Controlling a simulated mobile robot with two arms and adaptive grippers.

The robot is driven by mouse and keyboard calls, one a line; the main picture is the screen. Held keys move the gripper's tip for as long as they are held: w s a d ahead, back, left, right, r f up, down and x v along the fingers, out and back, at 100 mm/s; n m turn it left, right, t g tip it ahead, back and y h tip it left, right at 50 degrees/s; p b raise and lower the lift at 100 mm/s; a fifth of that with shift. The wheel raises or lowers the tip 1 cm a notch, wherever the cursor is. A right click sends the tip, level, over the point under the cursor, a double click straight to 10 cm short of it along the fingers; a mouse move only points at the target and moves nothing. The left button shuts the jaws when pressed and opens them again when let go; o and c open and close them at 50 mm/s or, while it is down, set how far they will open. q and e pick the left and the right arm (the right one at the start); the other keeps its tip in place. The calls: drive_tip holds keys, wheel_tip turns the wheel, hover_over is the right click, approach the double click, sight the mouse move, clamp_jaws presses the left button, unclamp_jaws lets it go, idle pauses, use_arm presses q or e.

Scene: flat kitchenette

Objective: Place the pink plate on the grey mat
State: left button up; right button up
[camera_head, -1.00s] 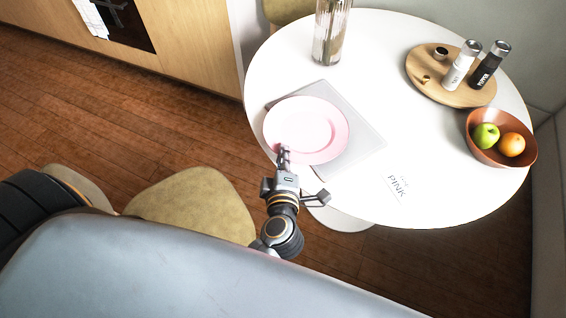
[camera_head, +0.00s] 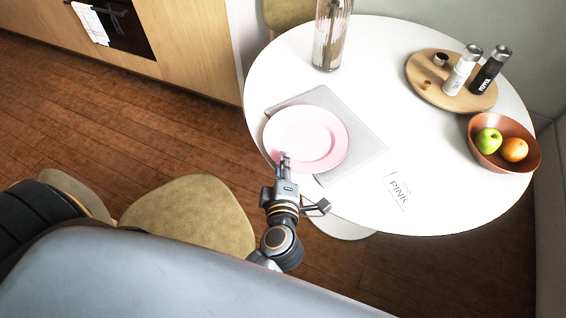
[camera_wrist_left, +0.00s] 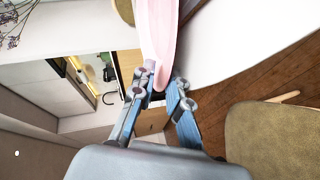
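The pink plate (camera_head: 318,138) is over the left part of the grey mat (camera_head: 362,147) on the white round table, its near-left side reaching past the mat towards the table edge. I cannot tell whether it touches the mat. My left gripper (camera_head: 285,160) is at the plate's near rim and appears shut on it. In the left wrist view the plate (camera_wrist_left: 160,35) shows nearly edge-on, its rim between the fingertips (camera_wrist_left: 163,80). The plate hides part of the mat. My right gripper is not in view.
A glass vase (camera_head: 331,38) stands behind the mat. A wooden board (camera_head: 424,88) with shakers and a brown bowl (camera_head: 530,160) with fruit are at the right. A printed card (camera_head: 400,191) lies near the front edge. A chair (camera_head: 190,215) stands at the left.

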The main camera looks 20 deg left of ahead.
use_arm(q)
drive_tip(key=v, duration=1.1)
drive_tip(key=shift+s, duration=0.35)
drive_tip(key=shift+d, duration=0.15)
